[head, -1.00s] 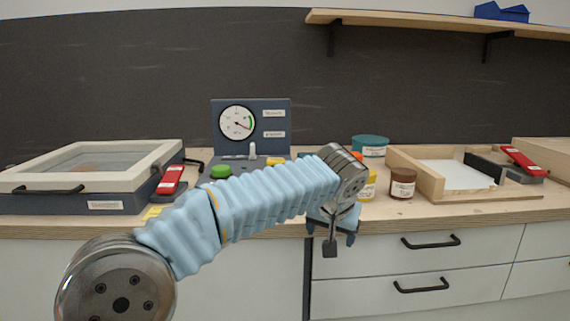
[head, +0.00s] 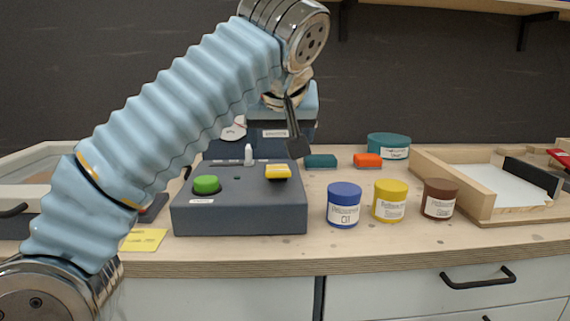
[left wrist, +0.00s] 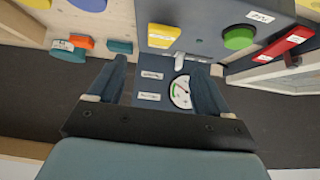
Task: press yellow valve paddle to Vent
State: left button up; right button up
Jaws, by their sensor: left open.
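The yellow valve paddle (head: 278,171) sits at the right of the top of a dark grey control box (head: 240,218). It also shows in the left wrist view (left wrist: 163,36), near the top. A green button (head: 206,184) is on the box's left. A small white lever (head: 248,155) stands behind. I cannot read any Vent mark. My right gripper is not seen.
Blue (head: 344,205), yellow (head: 390,201) and brown (head: 439,199) jars stand right of the box. Teal (head: 321,161) and orange (head: 368,160) blocks lie behind them. A wooden tray (head: 480,208) is at the right. The gauge (left wrist: 181,92) is partly covered in the head view.

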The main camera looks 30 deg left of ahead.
aim_at(278, 169)
pick_arm(q)
jog(key=b+x, duration=0.2)
jog(key=x, duration=1.1)
jog(key=shift+a+f+b, duration=0.25)
jog(key=shift+a+b, duration=0.05)
jog(key=shift+c, duration=0.3)
jog(key=c, duration=0.9)
jog(key=t+b, duration=0.1)
jog(key=b, duration=0.2)
jog(key=f+t+y+b, duration=0.1)
jog(key=b, duration=0.3)
jog(key=t+y+b, duration=0.1)
jog(key=b, duration=0.3)
jog(key=shift+s+d+f+t, duration=0.25)
jog(key=shift+s+f+t, duration=0.05)
jog(key=shift+t, duration=0.1)
jog(key=shift+r+t+y+b, duration=0.2)
jog(key=shift+t+y+b, duration=0.15)
jog(key=shift+b, duration=0.35)
jog(key=shift+r, duration=0.15)
jog(key=o, duration=1)
jog(key=shift+c, duration=0.2)
